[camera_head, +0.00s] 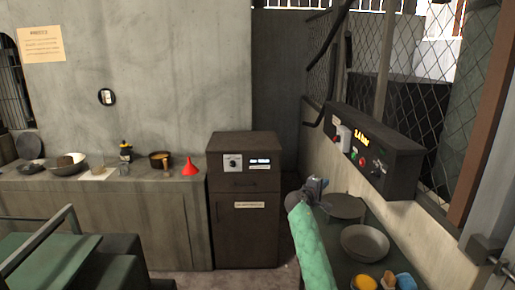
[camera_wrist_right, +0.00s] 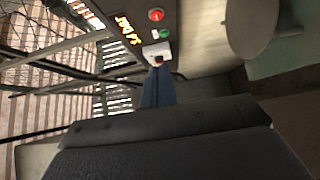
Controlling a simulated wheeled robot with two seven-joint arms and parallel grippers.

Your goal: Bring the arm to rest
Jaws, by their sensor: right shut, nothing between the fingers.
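My right arm (camera_head: 307,235), in a teal quilted sleeve, reaches up from the bottom of the head view. My right gripper (camera_head: 317,185) is shut and empty at its end, above the far end of the dark work surface, left of a round grey disc (camera_head: 345,207). In the right wrist view the blue-grey fingers (camera_wrist_right: 157,86) are together, with nothing between them, seen against the control box. My left gripper is not in view.
A grey bowl (camera_head: 365,242) stands nearer on the work surface, with a yellow item (camera_head: 364,282) in front. A control box (camera_head: 372,152) with lit display and buttons is on the wall to the right. A dark cabinet (camera_head: 244,200) stands to the left.

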